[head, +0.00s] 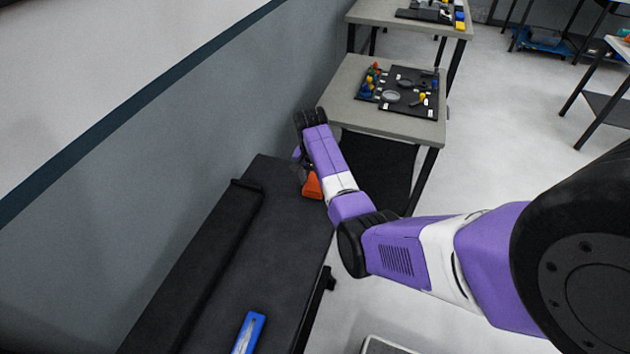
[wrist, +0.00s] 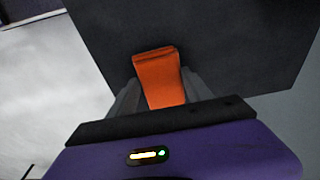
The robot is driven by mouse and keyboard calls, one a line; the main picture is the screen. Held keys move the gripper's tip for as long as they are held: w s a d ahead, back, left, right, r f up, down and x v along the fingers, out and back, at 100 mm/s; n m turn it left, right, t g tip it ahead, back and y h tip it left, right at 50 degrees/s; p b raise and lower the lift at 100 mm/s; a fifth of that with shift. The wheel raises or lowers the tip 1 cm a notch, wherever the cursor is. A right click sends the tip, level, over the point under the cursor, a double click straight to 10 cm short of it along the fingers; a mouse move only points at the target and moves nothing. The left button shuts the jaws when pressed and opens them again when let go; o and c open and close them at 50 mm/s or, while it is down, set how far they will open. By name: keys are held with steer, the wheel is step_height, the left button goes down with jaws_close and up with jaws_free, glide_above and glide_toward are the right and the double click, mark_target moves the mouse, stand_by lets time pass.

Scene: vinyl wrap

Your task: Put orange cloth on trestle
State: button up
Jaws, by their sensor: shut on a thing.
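The orange cloth (wrist: 158,78) is a small folded piece between the two grey fingers of my gripper (wrist: 155,95) in the wrist view. It also shows in the head view (head: 312,187), partly hidden behind my arm. My gripper is shut on it, over the far end of a long black bench-like surface (head: 265,225), which I take to be the trestle. In the wrist view this dark surface (wrist: 225,50) lies beyond the cloth. I cannot tell whether the cloth touches it.
A blue tool (head: 249,333) lies on the near end of the black surface. A grey table (head: 345,105) with a black board (head: 410,95) of small parts stands just beyond my arm. A wall (head: 150,150) runs along the left. Open floor (head: 500,130) is to the right.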

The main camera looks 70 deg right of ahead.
mark_target(313, 187)
steer(key=shift+f, duration=0.15)
steer(key=o, duration=1.3)
steer(key=r, duration=0.4)
steer(key=a+r, duration=0.1)
steer(key=r, duration=0.7)
steer(key=shift+a+r+b, duration=0.15)
steer(key=shift+a+b, duration=0.1)
steer(key=shift+b, duration=0.1)
